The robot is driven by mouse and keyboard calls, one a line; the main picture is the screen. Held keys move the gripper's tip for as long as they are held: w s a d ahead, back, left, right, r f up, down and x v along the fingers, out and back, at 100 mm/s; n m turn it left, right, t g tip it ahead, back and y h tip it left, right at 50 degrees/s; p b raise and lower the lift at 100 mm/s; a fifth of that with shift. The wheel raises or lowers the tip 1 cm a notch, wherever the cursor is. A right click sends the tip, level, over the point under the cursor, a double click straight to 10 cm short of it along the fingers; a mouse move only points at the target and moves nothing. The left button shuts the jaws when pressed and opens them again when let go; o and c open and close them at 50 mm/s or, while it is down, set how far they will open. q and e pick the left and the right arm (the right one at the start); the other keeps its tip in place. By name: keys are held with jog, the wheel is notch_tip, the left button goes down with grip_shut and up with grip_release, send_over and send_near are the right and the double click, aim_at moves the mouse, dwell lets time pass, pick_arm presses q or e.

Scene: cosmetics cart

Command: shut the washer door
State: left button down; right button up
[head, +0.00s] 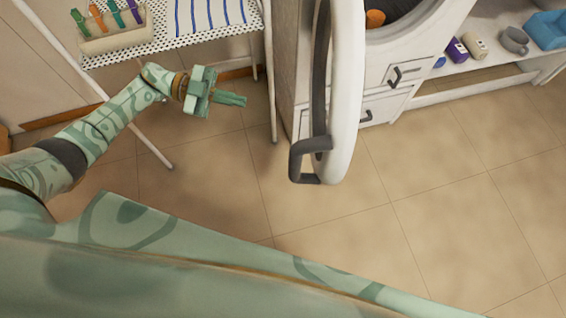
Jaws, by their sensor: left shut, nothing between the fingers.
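The washer door (347,95) stands wide open, seen nearly edge-on, with a white rim and a dark grey handle (300,160) at its lower end. The washer (398,55) is a white front-loader behind it, its round opening at the top with an orange item inside. My left gripper (243,100) is shut and empty, over the floor to the left of the door handle and apart from it. My right gripper is not in view.
A perforated table (250,20) with a striped cloth and a holder of coloured tools (115,38) stands at top left. A white shelf (490,68) with bottles, a mug and a blue bin (546,30) is at right. The tiled floor right of the door is clear.

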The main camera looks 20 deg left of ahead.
pick_arm(q)
jog(key=s+d+r+g+h, duration=0.1)
jog(key=s+d+r+g, duration=0.15)
jog(key=s+g, duration=0.5)
jog(key=p+x, duration=0.1)
jog(key=x, duration=1.1)
jog(key=shift+s+d+r+p, duration=0.25)
jog(key=shift+s+r+p, duration=0.05)
jog(key=shift+r+p, duration=0.1)
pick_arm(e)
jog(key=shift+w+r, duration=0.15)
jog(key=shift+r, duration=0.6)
